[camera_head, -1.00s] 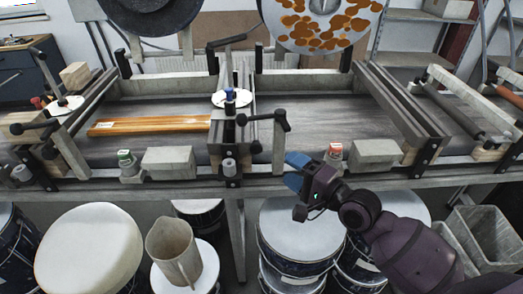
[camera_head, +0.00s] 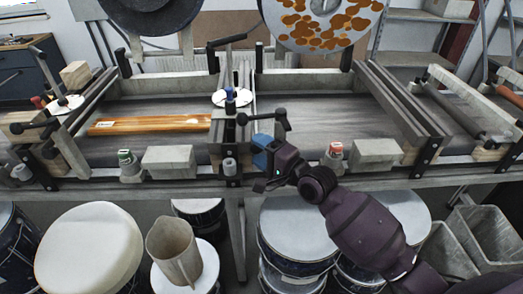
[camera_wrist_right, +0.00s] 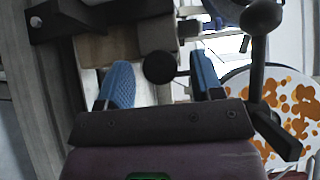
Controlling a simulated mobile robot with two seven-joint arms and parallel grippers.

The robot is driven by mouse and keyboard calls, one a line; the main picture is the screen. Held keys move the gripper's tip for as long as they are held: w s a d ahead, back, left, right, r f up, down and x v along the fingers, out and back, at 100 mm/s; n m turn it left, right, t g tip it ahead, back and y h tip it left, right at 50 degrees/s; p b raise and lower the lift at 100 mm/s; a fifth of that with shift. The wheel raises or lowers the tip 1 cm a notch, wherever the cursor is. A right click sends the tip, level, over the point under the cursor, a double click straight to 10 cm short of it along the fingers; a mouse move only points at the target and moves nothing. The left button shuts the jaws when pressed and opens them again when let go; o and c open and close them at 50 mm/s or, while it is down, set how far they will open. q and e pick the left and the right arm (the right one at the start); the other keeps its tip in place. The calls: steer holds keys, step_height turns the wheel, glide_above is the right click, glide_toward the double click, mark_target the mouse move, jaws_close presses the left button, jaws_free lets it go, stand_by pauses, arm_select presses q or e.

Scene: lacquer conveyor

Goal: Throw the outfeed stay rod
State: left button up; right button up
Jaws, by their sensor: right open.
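A black-handled crank lever (camera_head: 266,117) stands on the centre post of the conveyor frame. My right gripper (camera_head: 262,151) is just below it, its blue fingers against the centre post in the picture. In the right wrist view my gripper (camera_wrist_right: 162,84) is open, with a round black knob (camera_wrist_right: 160,67) showing between its two blue fingers. I cannot tell whether it touches the knob. The black lever (camera_wrist_right: 262,65) shows to the right of the fingers there. Which part is the outfeed stay rod is not certain. My left gripper is not in view.
A wooden plank (camera_head: 150,124) lies on the left part of the belt (camera_head: 320,115). A red-topped button (camera_head: 336,149) and a grey block (camera_head: 376,153) sit on the front rail right of my gripper. Drums (camera_head: 300,232) stand below. The right part of the belt is clear.

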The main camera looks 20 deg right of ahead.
jaws_close()
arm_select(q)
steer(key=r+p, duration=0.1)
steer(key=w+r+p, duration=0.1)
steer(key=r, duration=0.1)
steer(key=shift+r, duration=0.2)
arm_select(e)
steer(key=s, duration=0.2)
steer(key=s+a, duration=0.1)
steer(key=s, duration=0.1)
steer(key=shift+a+f, duration=0.15)
steer(key=shift+c, duration=1.3)
jaws_free()
steer(key=shift+s, duration=0.1)
steer(key=shift+o, duration=1.3)
steer(key=shift+s, duration=0.15)
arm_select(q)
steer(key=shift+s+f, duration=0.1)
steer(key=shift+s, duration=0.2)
